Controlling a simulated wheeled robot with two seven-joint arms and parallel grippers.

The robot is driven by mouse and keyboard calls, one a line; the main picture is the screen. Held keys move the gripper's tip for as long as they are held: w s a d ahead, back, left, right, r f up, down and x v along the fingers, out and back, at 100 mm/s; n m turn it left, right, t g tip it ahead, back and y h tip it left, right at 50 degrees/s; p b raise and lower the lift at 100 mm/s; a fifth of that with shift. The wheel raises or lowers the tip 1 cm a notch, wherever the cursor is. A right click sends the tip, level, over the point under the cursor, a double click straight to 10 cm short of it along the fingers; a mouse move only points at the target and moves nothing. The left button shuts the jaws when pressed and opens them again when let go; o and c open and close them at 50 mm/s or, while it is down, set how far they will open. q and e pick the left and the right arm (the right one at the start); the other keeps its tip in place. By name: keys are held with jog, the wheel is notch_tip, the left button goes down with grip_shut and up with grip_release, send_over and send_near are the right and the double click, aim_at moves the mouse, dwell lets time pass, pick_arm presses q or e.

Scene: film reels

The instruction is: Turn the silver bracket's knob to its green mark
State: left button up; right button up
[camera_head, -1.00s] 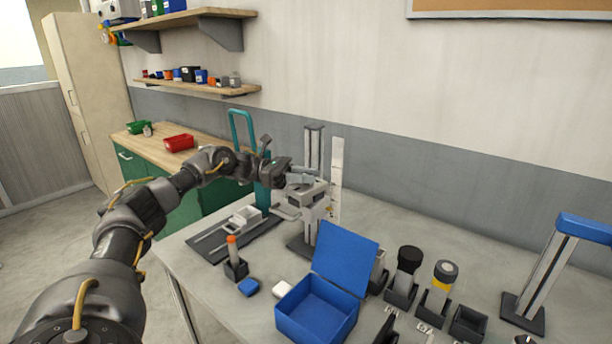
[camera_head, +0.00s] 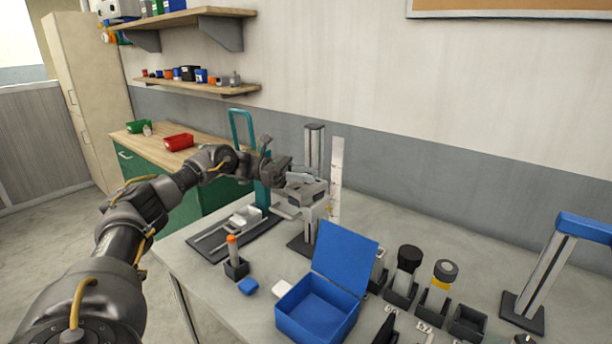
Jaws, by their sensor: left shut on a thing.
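The silver bracket (camera_head: 314,148) is an upright grey post on a dark base, with a light grey head partway up, near the back of the table. My left gripper (camera_head: 303,183) reaches it from the left at the height of that head. Its jaws are shut at the head, on what appears to be the knob. The knob itself and its green mark are hidden or too small to make out. My right gripper is not in view.
An open blue box (camera_head: 318,307) stands in front of the bracket. A teal-handled stand (camera_head: 240,128) is behind my left wrist. Several dark holders with cylinders, one a black-capped cylinder (camera_head: 408,258), stand right of the box. A blue-topped stand (camera_head: 585,228) is far right.

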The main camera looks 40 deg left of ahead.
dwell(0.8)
pick_arm(q)
jog(key=o, duration=1)
jog(key=shift+c, duration=0.2)
jog(key=shift+a, duration=0.1)
jog(key=shift+s+a, duration=0.1)
jog(key=shift+a, duration=0.15)
jog(key=b+v, duration=0.2)
jog(key=v, duration=0.8)
